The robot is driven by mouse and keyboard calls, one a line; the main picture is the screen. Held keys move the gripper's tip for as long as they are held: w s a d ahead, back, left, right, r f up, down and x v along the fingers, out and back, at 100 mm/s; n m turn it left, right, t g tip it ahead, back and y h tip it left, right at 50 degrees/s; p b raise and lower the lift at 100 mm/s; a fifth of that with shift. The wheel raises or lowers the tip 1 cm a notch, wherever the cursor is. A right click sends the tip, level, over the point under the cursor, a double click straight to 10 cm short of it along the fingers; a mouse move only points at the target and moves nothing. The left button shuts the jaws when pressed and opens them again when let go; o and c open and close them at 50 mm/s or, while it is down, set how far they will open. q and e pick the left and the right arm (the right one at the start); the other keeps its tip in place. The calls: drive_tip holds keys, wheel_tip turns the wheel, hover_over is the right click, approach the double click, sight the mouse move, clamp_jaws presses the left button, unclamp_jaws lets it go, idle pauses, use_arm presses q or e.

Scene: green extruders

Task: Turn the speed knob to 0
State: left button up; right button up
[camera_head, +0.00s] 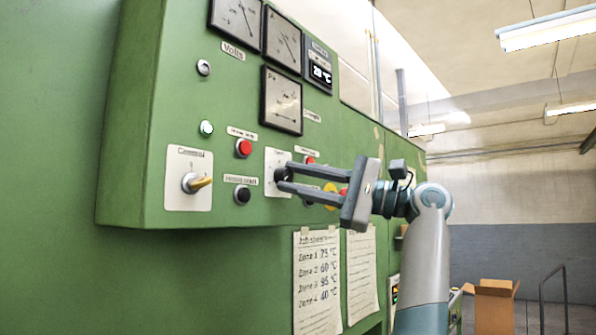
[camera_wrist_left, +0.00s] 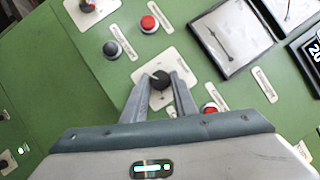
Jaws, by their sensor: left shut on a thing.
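The speed knob (camera_head: 279,174) is a small dark round knob on a white plate (camera_head: 271,187) on the green control panel. In the left wrist view the knob (camera_wrist_left: 160,79) sits between the fingertips, with a faint pale mark on its face; the scale reading is too small to tell. My left gripper (camera_head: 285,176) reaches the panel from the right, its two fingers one above the other and shut on the knob. It also shows in the left wrist view (camera_wrist_left: 161,82), with a fingertip on each side of the knob. My right gripper is not in view.
A yellow-handled selector switch (camera_head: 198,183) is left of the knob. A red button (camera_head: 243,148) and a black button (camera_head: 242,194) lie between them. Gauges (camera_head: 281,100) and a temperature display (camera_head: 320,74) are above. Paper sheets (camera_head: 317,283) hang below. A cardboard box (camera_head: 494,306) stands far right.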

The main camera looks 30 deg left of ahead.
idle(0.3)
use_arm(q)
drive_tip(key=o, duration=1)
drive_tip(key=shift+o, duration=0.2)
drive_tip(key=shift+w+d+f, duration=0.2)
drive_tip(key=shift+d, duration=0.25)
drive_tip(key=b+v, duration=0.1)
drive_tip(key=v, duration=1.5)
drive_tip(key=shift+d+b, duration=0.15)
drive_tip(key=shift+b, duration=0.25)
drive_tip(key=shift+w, duration=0.1)
